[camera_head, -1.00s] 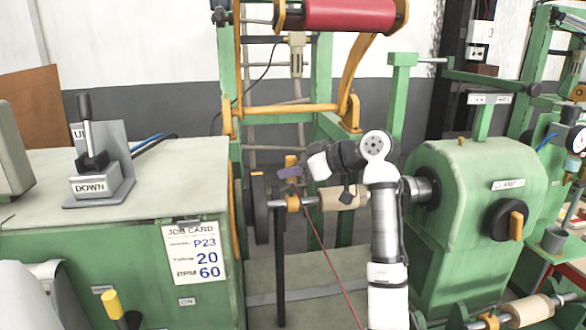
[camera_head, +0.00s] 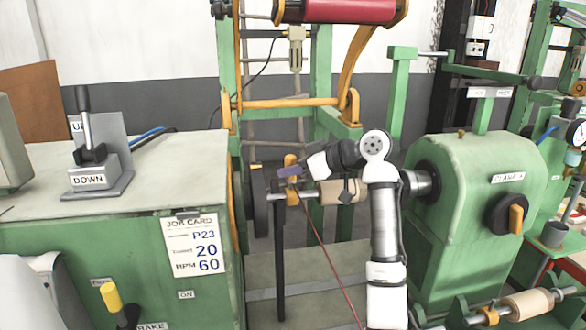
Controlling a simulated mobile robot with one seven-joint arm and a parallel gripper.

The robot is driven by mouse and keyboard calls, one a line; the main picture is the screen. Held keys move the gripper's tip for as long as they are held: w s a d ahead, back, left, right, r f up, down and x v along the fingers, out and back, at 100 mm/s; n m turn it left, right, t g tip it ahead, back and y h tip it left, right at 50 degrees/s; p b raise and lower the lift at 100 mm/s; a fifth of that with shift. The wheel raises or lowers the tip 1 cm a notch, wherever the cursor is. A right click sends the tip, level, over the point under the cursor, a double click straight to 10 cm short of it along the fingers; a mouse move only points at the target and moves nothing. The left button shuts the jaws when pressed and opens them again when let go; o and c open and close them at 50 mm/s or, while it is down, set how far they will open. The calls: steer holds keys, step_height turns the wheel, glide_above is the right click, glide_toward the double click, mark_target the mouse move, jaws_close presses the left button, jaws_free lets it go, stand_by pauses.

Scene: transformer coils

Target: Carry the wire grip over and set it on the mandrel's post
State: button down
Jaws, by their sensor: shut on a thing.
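The mandrel (camera_head: 330,192) is a tan cylinder on a horizontal shaft, left of the green headstock. An orange collar sits on its left end, and an orange upright, apparently the post (camera_head: 290,160), rises there. The fingertips are small and partly hidden.
The green headstock (camera_head: 460,190) with a black dial stands right of my arm. The green control bench (camera_head: 110,240) with a lever and job card stands at the left. A red spool (camera_head: 345,10) hangs above on orange brackets. A black upright stand (camera_head: 279,260) is below the mandrel's left end.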

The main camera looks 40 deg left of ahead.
steer(key=shift+a+f+b, duration=0.1)
steer(key=shift+f+b, duration=0.2)
steer(key=shift+f, duration=0.5)
steer(key=c, duration=1.1)
jaws_free()
steer(key=shift+a, duration=0.1)
steer(key=shift+c, duration=0.2)
steer(key=b+v, duration=0.3)
steer(key=v, duration=1.1)
steer(key=shift+w, duration=0.1)
